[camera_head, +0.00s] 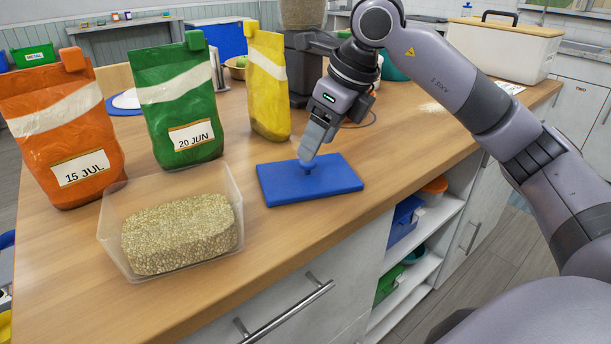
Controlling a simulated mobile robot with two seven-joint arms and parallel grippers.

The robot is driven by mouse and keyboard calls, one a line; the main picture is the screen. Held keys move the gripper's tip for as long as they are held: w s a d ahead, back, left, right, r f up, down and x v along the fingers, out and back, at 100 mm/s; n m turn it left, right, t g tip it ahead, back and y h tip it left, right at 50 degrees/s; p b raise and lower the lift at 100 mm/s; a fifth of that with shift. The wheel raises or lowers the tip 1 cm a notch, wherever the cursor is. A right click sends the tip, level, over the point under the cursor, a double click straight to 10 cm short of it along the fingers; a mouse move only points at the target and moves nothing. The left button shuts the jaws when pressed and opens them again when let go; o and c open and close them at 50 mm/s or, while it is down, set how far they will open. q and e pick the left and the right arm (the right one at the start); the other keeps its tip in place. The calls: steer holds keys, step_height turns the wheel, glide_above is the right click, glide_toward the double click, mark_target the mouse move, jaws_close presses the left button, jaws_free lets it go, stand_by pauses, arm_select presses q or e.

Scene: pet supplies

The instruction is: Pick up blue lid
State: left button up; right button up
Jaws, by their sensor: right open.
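The blue lid (335,182) lies flat on the wooden counter, right of the clear container. It is a flat rectangle with a small knob on top. My right gripper (308,160) comes down from above, with its fingertips at the knob. The fingers are open; from this angle I cannot tell whether they touch the knob, and they partly hide it. My left gripper is not in view.
A clear container (110,238) of grain stands at the front left. Orange (40,110), green (165,90) and yellow (268,80) bags stand behind. A white bin (500,50) is at the back right. The counter right of the lid is clear.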

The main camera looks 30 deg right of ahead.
mark_target(307, 171)
steer(key=x, duration=0.4)
steer(key=shift+s+a, duration=0.15)
steer(key=shift+s, duration=0.05)
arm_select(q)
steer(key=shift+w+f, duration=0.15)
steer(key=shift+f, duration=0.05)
arm_select(e)
jaws_close()
